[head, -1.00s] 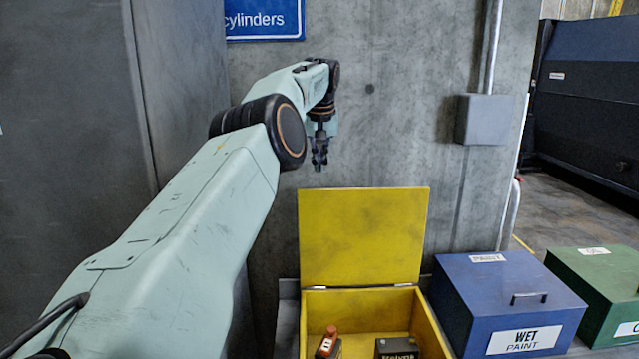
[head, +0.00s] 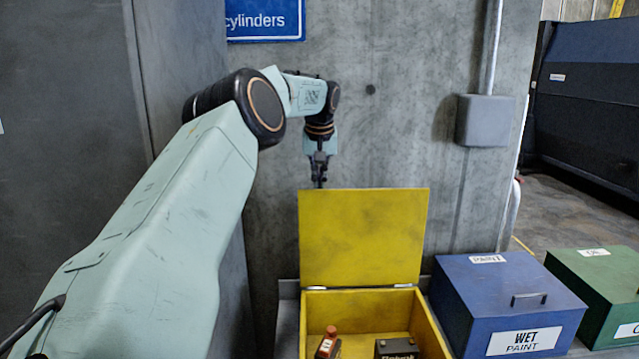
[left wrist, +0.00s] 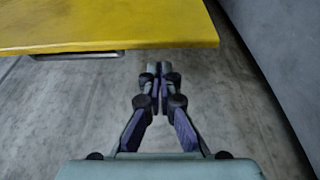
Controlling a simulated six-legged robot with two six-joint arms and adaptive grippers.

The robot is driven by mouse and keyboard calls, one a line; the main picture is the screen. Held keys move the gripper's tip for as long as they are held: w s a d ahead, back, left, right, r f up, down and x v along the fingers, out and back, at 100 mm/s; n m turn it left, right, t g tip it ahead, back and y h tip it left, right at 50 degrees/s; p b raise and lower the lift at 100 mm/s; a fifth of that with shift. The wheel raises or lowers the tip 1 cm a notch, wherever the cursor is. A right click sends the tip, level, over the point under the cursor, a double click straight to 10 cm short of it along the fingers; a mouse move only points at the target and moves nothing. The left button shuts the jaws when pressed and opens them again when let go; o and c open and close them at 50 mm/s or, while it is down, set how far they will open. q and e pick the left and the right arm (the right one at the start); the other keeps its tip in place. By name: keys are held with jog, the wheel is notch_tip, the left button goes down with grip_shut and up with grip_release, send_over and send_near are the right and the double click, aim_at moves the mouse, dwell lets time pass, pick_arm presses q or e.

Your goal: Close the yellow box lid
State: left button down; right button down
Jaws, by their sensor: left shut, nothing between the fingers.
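The yellow box (head: 437,349) stands open at the bottom centre of the head view. Its yellow lid (head: 362,238) stands upright on hinges at the box's back edge. The lid also shows across the top left of the left wrist view (left wrist: 110,24). My left gripper (head: 319,184) points down, just above the lid's top edge near its left corner, apparently behind it. In the left wrist view the left gripper (left wrist: 160,70) is shut and empty, with a gap between its fingertips and the lid's edge. My right gripper is not in view.
Inside the box are a red-capped item (head: 327,343) and a dark battery-like block (head: 397,348). A blue box (head: 508,290) and a green box (head: 603,285) stand to the right. A concrete wall (head: 400,130) rises behind the yellow box, and a dark grey panel (head: 65,120) stands at left.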

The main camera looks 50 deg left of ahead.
pick_arm(q)
jog(key=shift+s+d, duration=0.55)
jog(key=shift+d, duration=0.3)
jog(key=shift+s+a, duration=0.15)
